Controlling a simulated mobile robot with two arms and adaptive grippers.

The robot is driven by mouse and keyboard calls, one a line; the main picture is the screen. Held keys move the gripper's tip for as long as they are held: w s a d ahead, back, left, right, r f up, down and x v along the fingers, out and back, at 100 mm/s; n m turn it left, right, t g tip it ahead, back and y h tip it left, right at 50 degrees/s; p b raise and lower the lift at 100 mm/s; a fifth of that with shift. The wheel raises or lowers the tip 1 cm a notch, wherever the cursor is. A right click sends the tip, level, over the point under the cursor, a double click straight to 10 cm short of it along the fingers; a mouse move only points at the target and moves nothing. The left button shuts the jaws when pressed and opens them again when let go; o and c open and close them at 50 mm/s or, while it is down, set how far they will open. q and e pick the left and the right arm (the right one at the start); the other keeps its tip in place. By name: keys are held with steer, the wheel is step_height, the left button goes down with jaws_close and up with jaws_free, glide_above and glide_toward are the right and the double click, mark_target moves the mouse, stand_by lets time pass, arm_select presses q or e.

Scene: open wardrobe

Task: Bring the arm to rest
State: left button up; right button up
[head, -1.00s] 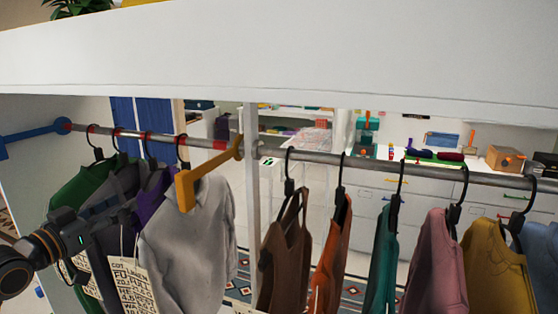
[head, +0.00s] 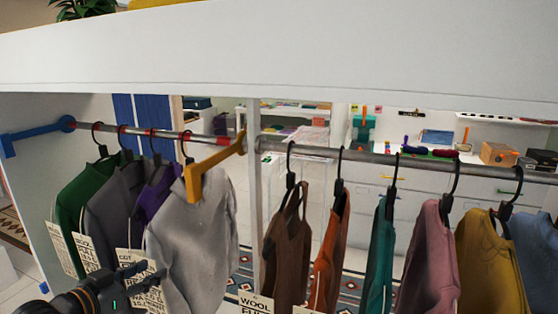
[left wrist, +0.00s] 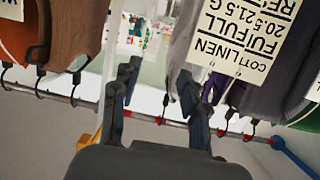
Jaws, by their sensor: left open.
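My left arm enters the head view at the bottom left, and its gripper (head: 142,276) is low in front of the tagged garments. In the left wrist view, the two dark fingers of my left gripper (left wrist: 158,82) stand apart with nothing between them. A grey shirt (head: 197,245) hangs just behind the gripper in the head view. A paper tag reading "cot linen" (left wrist: 240,38) hangs close to the fingers in the left wrist view. Whether the fingers touch any cloth or tag I cannot tell. My right gripper is in neither view.
The left rail (head: 110,131) carries green, dark grey, purple and grey garments. The right rail (head: 400,161) carries brown, orange, teal, pink, yellow and blue ones. An orange bracket (head: 212,168) and a white divider (head: 253,200) stand between. A white top panel (head: 280,50) crosses above.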

arm_select(q)
steer(key=s+d+f+g+y, duration=0.1)
steer(key=s+d+f+g, duration=0.1)
steer(key=s+d+f, duration=0.35)
steer(key=s+d+f+g+y, duration=0.1)
steer(key=s+d+f+g, duration=0.15)
steer(key=s+f, duration=0.65)
steer(key=s+f+n+g+y, duration=0.1)
steer(key=s+f+g+y, duration=0.15)
steer(key=s+f, duration=0.45)
steer(key=s+f+n+g+y, duration=0.1)
steer(key=s+f+n+g, duration=0.15)
steer(key=s, duration=0.75)
step_height(320, 180, down, 26)
steer(key=s+m+g, duration=0.1)
steer(key=g, duration=0.1)
steer(key=s+a+f+g, duration=0.1)
steer(key=s+a+f, duration=0.1)
steer(key=s+f, duration=1.4)
steer(key=shift+s+a+f, duration=0.35)
steer(key=shift+s+a, duration=0.05)
steer(key=shift+s, duration=0.25)
